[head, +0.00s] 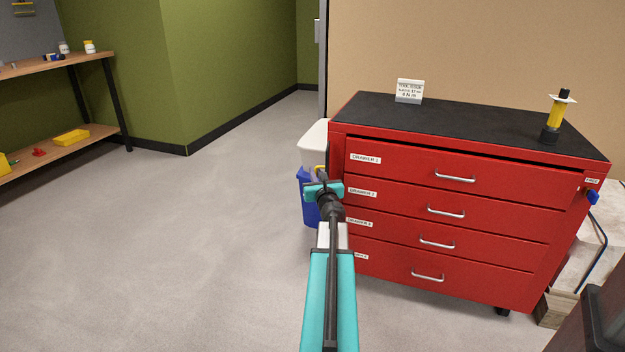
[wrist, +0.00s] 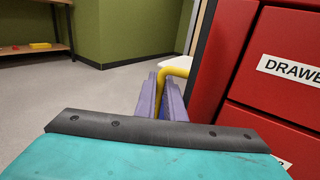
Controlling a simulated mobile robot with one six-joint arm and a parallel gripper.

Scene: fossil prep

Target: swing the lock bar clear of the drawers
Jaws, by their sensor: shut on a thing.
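The red drawer cabinet (head: 450,225) stands right of centre in the head view, with several labelled drawers and silver handles. Its top drawer front also shows at the right in the wrist view (wrist: 290,40). My gripper (head: 320,174) is at the cabinet's left front edge, near the top drawer's height. In the wrist view, its purple fingers (wrist: 167,85) are shut on a bent yellow handle (wrist: 174,70), apparently the lock bar's. The handle lies left of the drawer fronts. The rest of the bar is hidden or cannot be made out.
A sign (head: 409,90) and a yellow-black tool (head: 555,115) stand on top. The floor to the left is clear.

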